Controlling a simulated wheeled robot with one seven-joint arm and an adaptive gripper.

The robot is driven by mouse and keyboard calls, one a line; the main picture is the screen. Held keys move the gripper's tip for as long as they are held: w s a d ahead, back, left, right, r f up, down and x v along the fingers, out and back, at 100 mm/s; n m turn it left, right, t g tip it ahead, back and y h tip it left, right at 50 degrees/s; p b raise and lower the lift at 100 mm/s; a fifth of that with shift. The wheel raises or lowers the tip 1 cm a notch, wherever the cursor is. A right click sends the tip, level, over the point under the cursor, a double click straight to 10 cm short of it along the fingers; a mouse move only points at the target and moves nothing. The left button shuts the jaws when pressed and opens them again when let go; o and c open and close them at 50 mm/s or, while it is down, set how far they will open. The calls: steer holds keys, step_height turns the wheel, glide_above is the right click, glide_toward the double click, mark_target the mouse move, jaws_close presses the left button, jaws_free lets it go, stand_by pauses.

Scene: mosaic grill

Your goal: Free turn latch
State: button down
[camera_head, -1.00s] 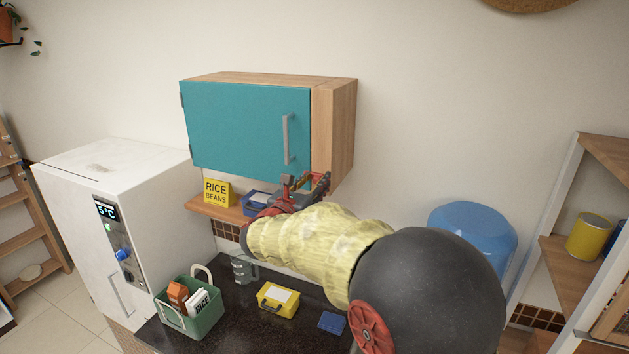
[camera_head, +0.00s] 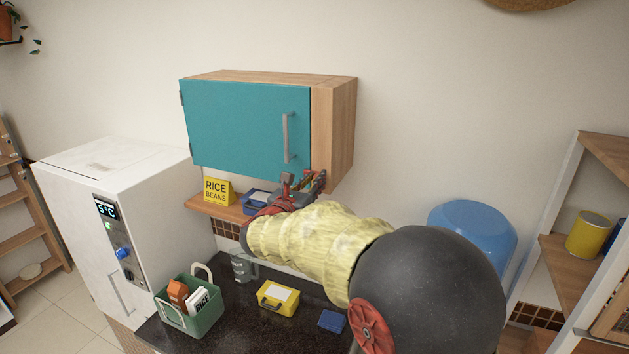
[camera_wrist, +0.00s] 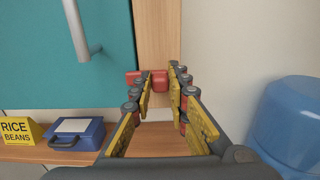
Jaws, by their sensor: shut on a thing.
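The turn latch is a small red piece (camera_wrist: 160,79) on the wooden frame strip of the wall cabinet, in the wrist view. A red part of it reaches left to the edge of the teal door (camera_wrist: 60,60). My gripper (camera_wrist: 161,90) has its yellow-padded fingers closed on the latch from either side, and their tips hide part of it. In the head view my gripper (camera_head: 304,180) is at the cabinet's lower right corner, and I cannot make out the latch there. The teal door (camera_head: 240,125) with its grey bar handle (camera_head: 287,138) is shut.
Below the cabinet, a wooden shelf (camera_head: 205,206) holds a yellow rice and beans sign (camera_head: 216,191) and a blue case (camera_head: 255,201). The counter beneath has a green basket (camera_head: 190,318), a yellow case (camera_head: 278,299) and a glass jug (camera_head: 242,267). A blue water bottle (camera_head: 472,232) stands right.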

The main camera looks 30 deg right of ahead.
steer(key=shift+f+b, duration=0.1)
steer(key=shift+b, duration=0.45)
steer(key=m+b, duration=0.6)
steer(key=b, duration=0.4)
steer(key=m+b, duration=0.6)
steer(key=b, duration=0.3)
steer(key=m+b, duration=0.5)
steer(key=b, duration=0.5)
steer(key=shift+s+d+f+m+b, duration=0.15)
steer(key=shift+f+m+b, duration=0.15)
steer(key=shift+m, duration=0.1)
steer(key=c, duration=1.7)
jaws_free()
steer(key=shift+r, duration=0.1)
